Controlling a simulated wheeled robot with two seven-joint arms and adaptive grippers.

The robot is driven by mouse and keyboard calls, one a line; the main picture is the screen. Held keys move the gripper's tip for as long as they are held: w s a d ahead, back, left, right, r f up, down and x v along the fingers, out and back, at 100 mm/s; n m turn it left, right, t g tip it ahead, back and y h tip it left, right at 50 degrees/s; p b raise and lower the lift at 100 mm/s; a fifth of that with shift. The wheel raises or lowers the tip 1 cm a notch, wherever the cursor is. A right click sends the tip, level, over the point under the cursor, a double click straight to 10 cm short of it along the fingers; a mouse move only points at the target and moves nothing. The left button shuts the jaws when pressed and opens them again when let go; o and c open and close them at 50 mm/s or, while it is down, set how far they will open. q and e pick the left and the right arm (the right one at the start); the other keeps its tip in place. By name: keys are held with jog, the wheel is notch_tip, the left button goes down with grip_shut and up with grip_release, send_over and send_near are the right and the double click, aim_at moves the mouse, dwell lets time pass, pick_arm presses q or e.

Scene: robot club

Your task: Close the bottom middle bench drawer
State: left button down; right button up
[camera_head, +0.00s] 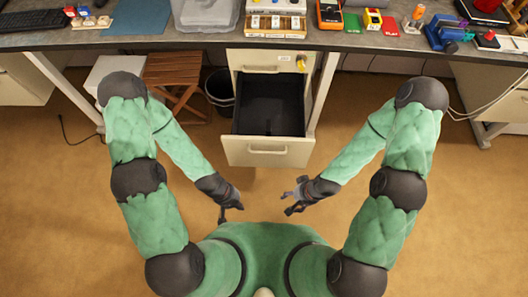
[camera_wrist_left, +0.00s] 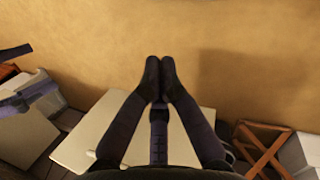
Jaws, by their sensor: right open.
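The bottom middle bench drawer (camera_head: 268,152) stands pulled out towards me in the head view. Its front is pale with a handle, and its dark inside is empty. My left gripper (camera_head: 230,213) is in front of the drawer, a little to its left and apart from it. In the left wrist view its two dark fingers (camera_wrist_left: 160,70) lie together with nothing between them. A pale panel (camera_wrist_left: 90,130) behind them looks like the drawer front. My right gripper (camera_head: 293,197) is open and empty, in front of the drawer and a little to its right, apart from it.
A shut upper drawer (camera_head: 262,60) with a key sits above the open one. A wooden stool (camera_head: 177,80) and a black bin (camera_head: 219,88) stand left of it. The bench top (camera_head: 350,41) carries boxes and tools. The floor (camera_head: 262,182) before the drawer is clear.

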aim_at(259, 152)
pick_arm(q)
jog(key=s+n+g+h, duration=0.2)
jog(key=s+n+g, duration=0.1)
jog(key=s+n, duration=0.3)
jog(key=s+d+r+n+h+p, duration=0.1)
jog(key=d+r+n+h, duration=0.4)
jog(key=n, duration=0.7)
jog(key=w+a+r+n+t+h+p, duration=0.1)
jog(key=w+a+n+t, duration=0.2)
jog(key=w+n+t, duration=0.7)
jog(key=w+a+n+t+h+p, duration=0.1)
jog(key=w+a+n+t, duration=0.1)
jog(key=w+n+t, duration=0.75)
jog(key=w+d+n+g+b, duration=0.1)
jog(key=w+d, duration=0.1)
jog(key=w+d+n+b, duration=0.1)
jog(key=w+d, duration=0.1)
jog(key=w+d+n+g, duration=0.1)
jog(key=w+d, duration=0.1)
jog(key=w, duration=0.1)
jog(key=shift+w+d+r+g+b, duration=0.1)
jog(key=shift+d+g+b, duration=0.2)
jog(key=shift+g+b, duration=0.1)
jog(key=shift+w+r, duration=0.1)
jog(key=shift+w, duration=0.55)
